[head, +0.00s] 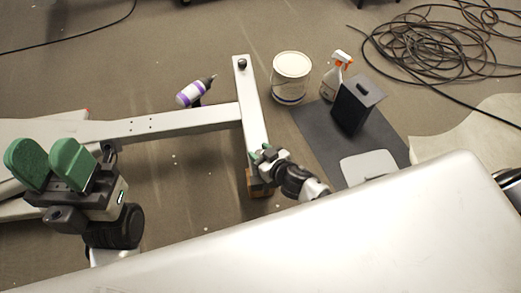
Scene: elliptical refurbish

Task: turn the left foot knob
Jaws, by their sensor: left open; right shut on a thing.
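A white T-shaped frame lies over the floor, with a long beam (180,124) joining a foot bar (248,105). A black foot knob (242,64) stands on the far end of the foot bar, clear of both grippers.
A brown block (257,186) is under the near end of the foot bar. Coiled cable (430,45) lies at the upper right.

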